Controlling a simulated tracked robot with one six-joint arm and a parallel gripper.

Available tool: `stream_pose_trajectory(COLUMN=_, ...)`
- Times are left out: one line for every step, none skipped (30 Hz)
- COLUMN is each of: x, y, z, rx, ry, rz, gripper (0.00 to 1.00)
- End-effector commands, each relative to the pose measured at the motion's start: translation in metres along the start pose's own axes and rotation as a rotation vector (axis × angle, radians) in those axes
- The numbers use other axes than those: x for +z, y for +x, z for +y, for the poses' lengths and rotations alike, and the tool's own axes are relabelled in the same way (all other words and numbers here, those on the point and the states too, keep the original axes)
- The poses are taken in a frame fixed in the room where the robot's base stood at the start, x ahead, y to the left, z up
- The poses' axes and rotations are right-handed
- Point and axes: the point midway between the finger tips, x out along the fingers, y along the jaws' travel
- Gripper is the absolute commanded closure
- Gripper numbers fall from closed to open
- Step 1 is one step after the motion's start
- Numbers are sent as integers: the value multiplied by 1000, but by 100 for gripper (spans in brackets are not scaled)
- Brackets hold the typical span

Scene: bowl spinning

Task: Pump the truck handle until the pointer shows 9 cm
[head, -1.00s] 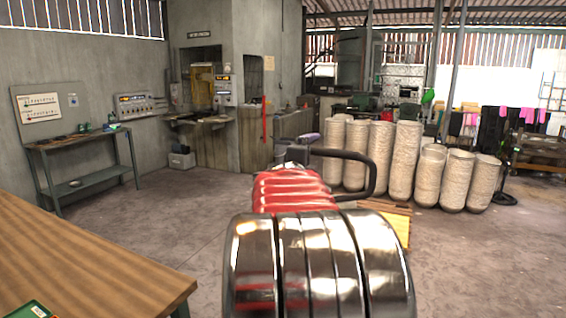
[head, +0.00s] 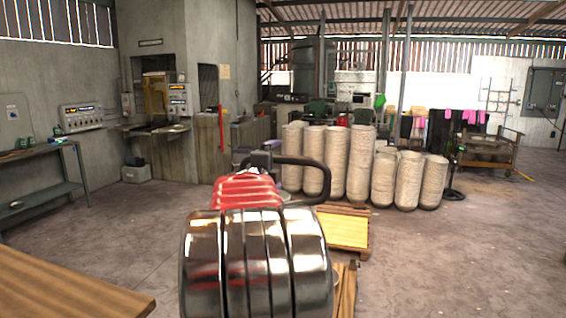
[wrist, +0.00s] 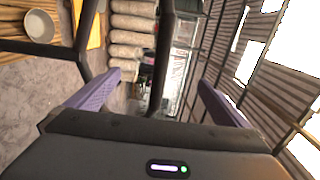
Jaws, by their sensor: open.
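A dark loop handle (head: 318,175), apparently the truck handle, rises beyond my red and chrome arm in the head view. In the wrist view its dark bar (wrist: 165,58) runs between the two purple fingers of my gripper (wrist: 158,79). The fingers are spread open, and I see no grip on the bar. Another dark bar (wrist: 78,30) bends past the left finger. My arm hides most of the truck body in the head view. I cannot make out a pointer or a centimetre scale.
A yellow-topped wooden pallet (head: 345,230) lies right of my arm. A pale bowl (wrist: 40,25) shows in the wrist view. Tall stacks of pale bowls (head: 358,165) stand behind the handle. A wooden table (head: 65,285) is at front left. The right floor is clear.

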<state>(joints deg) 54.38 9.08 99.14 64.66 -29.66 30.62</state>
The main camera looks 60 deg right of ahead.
Motion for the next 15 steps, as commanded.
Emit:
stream_pose_trajectory(x=0, y=6, z=1, rx=1, ry=0, rz=1, gripper=0)
stream_pose_trajectory(x=0, y=9, z=1, rx=0, ry=0, rz=1, gripper=0)
stream_pose_trajectory(x=0, y=14, z=1, rx=0, ry=0, rz=1, gripper=0)
stream_pose_trajectory(x=0, y=17, z=1, rx=1, ry=0, rz=1, gripper=0)
stream_pose_trajectory(x=0, y=20, z=1, rx=1, ry=0, rz=1, gripper=0)
stream_pose_trajectory(x=0, y=24, z=0, rx=0, ry=0, rz=0, gripper=0)
stream_pose_trajectory(x=0, y=27, z=1, rx=1, ry=0, rz=0, gripper=0)
stream_pose_trajectory(x=0, y=30, z=1, rx=1, ry=-1, rz=1, gripper=0)
stream_pose_trajectory(x=0, y=35, z=1, rx=1, ry=0, rz=1, gripper=0)
stream_pose_trajectory(x=0, y=38, z=0, rx=0, ry=0, rz=1, gripper=0)
stream_pose_trajectory(x=0, y=41, z=1, rx=1, ry=-1, rz=1, gripper=0)
stream_pose_trajectory(x=0, y=45, z=1, rx=1, ry=-1, rz=1, gripper=0)
stream_pose_trajectory(x=0, y=48, z=0, rx=0, ry=-1, rz=1, gripper=0)
stream_pose_trajectory(x=0, y=51, z=1, rx=0, ry=-1, rz=1, gripper=0)
stream_pose_trajectory(x=0, y=56, z=1, rx=1, ry=0, rz=0, gripper=0)
